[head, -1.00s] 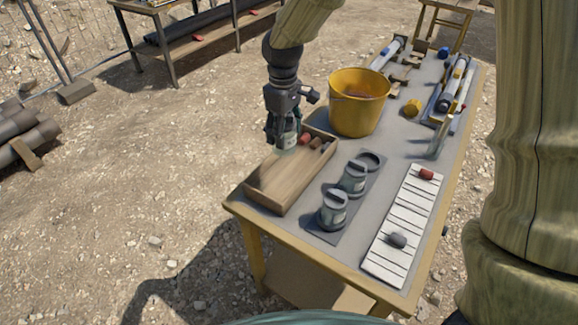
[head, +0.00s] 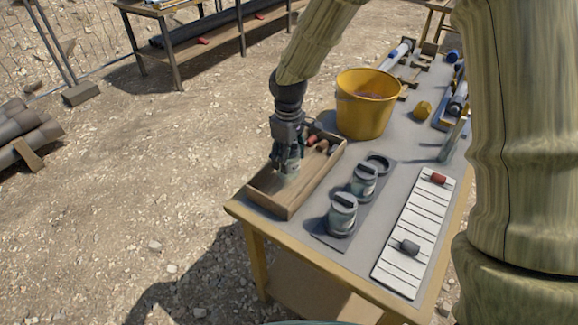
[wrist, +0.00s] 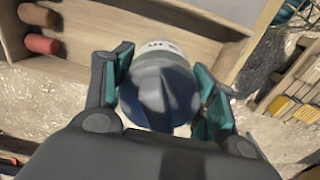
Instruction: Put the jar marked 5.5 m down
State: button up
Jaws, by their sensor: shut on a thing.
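My gripper (head: 286,162) is shut on a jar (head: 293,167), which hangs upright or nearly so at the wooden tray (head: 312,190). In the wrist view the jar (wrist: 158,85) sits between the two teal-padded fingers, its dark top toward the camera. A sliver of its pale label shows, but the marking cannot be read. The tray (wrist: 125,70) lies beyond the jar there. I cannot tell whether the jar touches the tray floor. Two similar jars (head: 342,214) (head: 365,181) stand on a dark mat (head: 330,238), with an empty ring (head: 379,161) behind them.
Red and tan cylinders (head: 311,141) lie at the tray's far end. A yellow bucket (head: 365,105) stands behind the tray. A white lined board (head: 405,245) with a red and a grey piece lies to the right. Bare tabletop (head: 400,165) shows between mat and board.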

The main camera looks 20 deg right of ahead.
jog(key=shift+f+p, duration=0.35)
jog(key=shift+f, duration=1.8)
jog(key=shift+f, duration=0.15)
jog(key=o, duration=1.2)
jog(key=shift+o, duration=0.2)
notch_tip(320, 180, up, 12)
jog(key=shift+r+b, duration=0.2)
jog(key=shift+b, duration=0.55)
jog(key=shift+s+f, duration=0.1)
